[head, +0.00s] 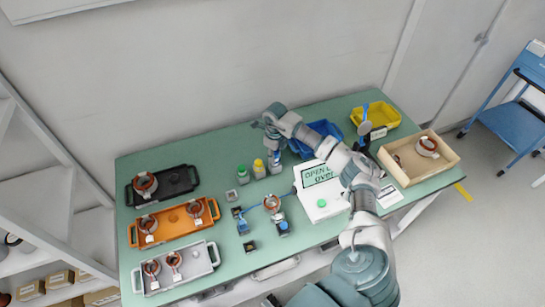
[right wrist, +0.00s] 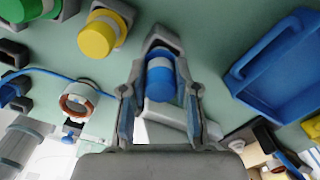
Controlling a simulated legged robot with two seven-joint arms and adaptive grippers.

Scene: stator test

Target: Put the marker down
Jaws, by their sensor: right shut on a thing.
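A blue-capped marker (right wrist: 161,82) is between the fingers of my right gripper (right wrist: 160,62) in the right wrist view. The gripper is shut on it. In the head view my right gripper (head: 272,132) is at the back middle of the table, with the marker (head: 275,163) below it, roughly upright. I cannot tell whether its base touches the table. A yellow-capped marker (head: 259,168) and a green-capped marker (head: 243,174) stand to its left in a row. My left gripper is not in view.
The green table (head: 225,150) holds black (head: 179,181), orange (head: 172,222) and grey (head: 181,268) trays at left. A white tester (head: 319,203) is at centre. Blue (head: 318,130) and yellow (head: 380,115) bins and a wooden box (head: 447,158) are at right.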

